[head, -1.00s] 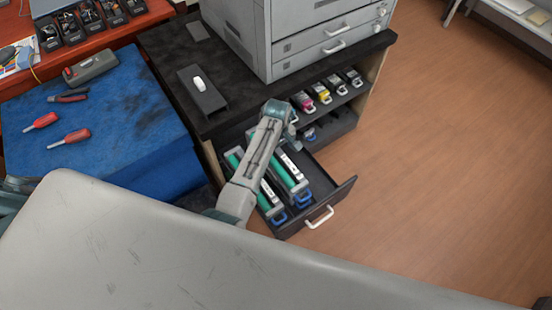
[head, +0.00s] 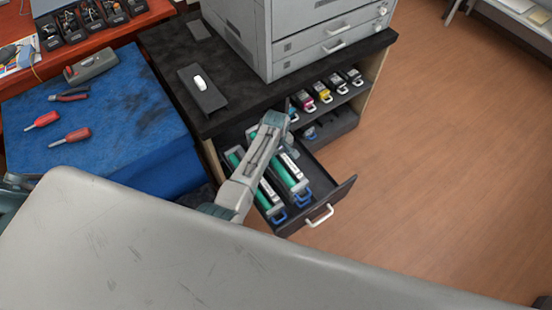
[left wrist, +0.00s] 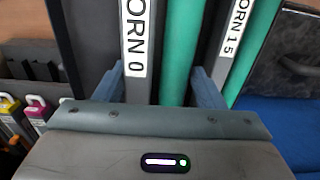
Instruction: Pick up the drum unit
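Two long drum units with green rollers and white label strips lie side by side in the open black drawer (head: 337,203). The right drum unit (head: 293,177) shows in the left wrist view (left wrist: 176,50) with a label ending "ORN 0". The left drum unit (head: 266,197) has a label (left wrist: 232,45) reading "ORN 15", partly cut off. My left gripper (left wrist: 160,88) is open over the right unit, its two blue-grey fingers on either side of it. Its palm hides the fingers' lower part, and contact is unclear. In the head view my arm hides the fingers. My right gripper is out of view.
Several toner cartridges (head: 323,94) sit on the shelf behind the drawer. The printer (head: 300,30) stands on the dark cabinet top (head: 165,50). A blue mat (head: 110,130) with red-handled tools is at left. Wooden floor (head: 440,150) right of the drawer is clear.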

